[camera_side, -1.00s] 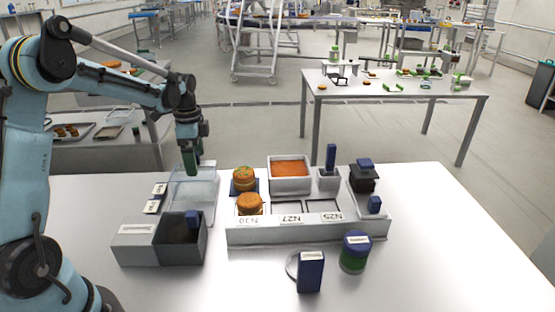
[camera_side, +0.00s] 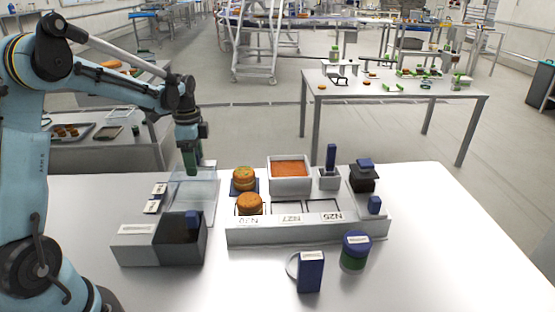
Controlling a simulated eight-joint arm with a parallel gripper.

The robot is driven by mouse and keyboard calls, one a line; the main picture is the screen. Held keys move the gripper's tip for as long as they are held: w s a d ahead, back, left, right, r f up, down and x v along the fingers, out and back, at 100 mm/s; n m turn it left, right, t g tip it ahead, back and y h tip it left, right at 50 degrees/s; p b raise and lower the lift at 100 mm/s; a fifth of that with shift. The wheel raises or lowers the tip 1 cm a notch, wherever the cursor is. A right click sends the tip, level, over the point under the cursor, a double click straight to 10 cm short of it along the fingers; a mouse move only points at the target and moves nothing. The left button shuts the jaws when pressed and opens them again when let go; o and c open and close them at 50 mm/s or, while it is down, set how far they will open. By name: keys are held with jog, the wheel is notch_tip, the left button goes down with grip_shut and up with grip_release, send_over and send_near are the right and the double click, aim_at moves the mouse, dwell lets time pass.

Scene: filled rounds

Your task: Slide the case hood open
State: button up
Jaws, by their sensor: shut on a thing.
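A clear see-through case (camera_side: 205,205) stands at the left of the white table, and its transparent hood (camera_side: 180,183) shows at its upper part. My gripper (camera_side: 191,172) points down at the far part of the hood, with its fingers shut on it. The exact spot where the fingers grip is small and hard to make out. The hood's edges are faint, so how far it stands open is unclear.
A grey box (camera_side: 135,246) with a blue item inside stands in front of the case. Small labelled pieces (camera_side: 154,206) lie left of it. To the right is a grey rack (camera_side: 300,234) with orange-brown rounds (camera_side: 250,204). A blue-lidded jar (camera_side: 355,252) and a blue mug-like item (camera_side: 310,271) stand in front.

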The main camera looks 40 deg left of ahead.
jog(key=shift+s+f, duration=0.1)
jog(key=shift+f, duration=0.2)
jog(key=shift+c, duration=1.1)
jog(key=shift+s+d, duration=2.7)
jog(key=shift+d, duration=0.15)
jog(key=shift+s+d, duration=0.55)
jog(key=shift+d, duration=0.1)
jog(key=o, duration=0.7)
jog(key=shift+c, duration=0.2)
jog(key=shift+d, duration=0.1)
jog(key=shift+r, duration=0.25)
jog(key=shift+o, duration=1.2)
jog(key=shift+r, duration=0.3)
jog(key=shift+o, duration=0.3)
notch_tip(320, 180, up, 6)
